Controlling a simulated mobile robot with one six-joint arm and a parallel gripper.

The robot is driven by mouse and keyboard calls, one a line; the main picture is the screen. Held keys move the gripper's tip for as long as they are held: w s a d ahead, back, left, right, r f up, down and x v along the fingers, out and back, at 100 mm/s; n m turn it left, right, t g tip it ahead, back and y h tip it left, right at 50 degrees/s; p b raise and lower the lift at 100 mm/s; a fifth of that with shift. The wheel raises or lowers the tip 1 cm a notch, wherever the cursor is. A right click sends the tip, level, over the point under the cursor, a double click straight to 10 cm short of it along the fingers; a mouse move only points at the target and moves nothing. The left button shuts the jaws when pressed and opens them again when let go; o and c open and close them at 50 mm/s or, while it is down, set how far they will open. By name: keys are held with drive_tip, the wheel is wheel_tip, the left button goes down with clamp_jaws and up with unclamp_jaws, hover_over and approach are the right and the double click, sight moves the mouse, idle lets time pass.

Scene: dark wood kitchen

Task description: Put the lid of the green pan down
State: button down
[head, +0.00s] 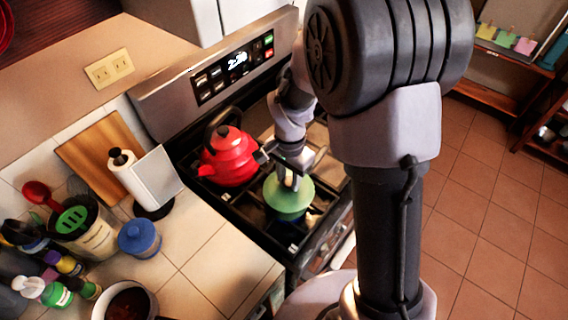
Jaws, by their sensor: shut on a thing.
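The green pan (289,212) stands on the stove's front grates, and little of its body shows. Its light green lid (299,196) is over it, roughly level. Whether the lid touches the rim or hovers just above it I cannot tell. My gripper (290,183) points down at the middle of the lid and is shut on it, at the top where the knob would be. The fingertips and knob are too small to make out clearly.
A red kettle (229,157) stands close left of the pan on the stove (258,221). The counter (205,240) at left holds a paper towel roll (148,178), a blue jar (140,238), a utensil crock (92,238) and a bowl (126,303). Some counter beside the stove is clear.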

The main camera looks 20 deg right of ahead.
sight(287, 178)
drive_tip(key=shift+w+d, duration=0.15)
drive_tip(key=shift+w, duration=0.85)
wheel_tip(287, 178, down, 4)
drive_tip(key=shift+w+r+b, duration=0.15)
drive_tip(key=shift+r+b, duration=0.05)
drive_tip(key=shift+b, duration=0.15)
drive_tip(key=shift+f+b, duration=0.55)
drive_tip(key=shift+b, duration=0.05)
drive_tip(key=c, duration=1)
unclamp_jaws()
drive_tip(key=shift+r, duration=0.1)
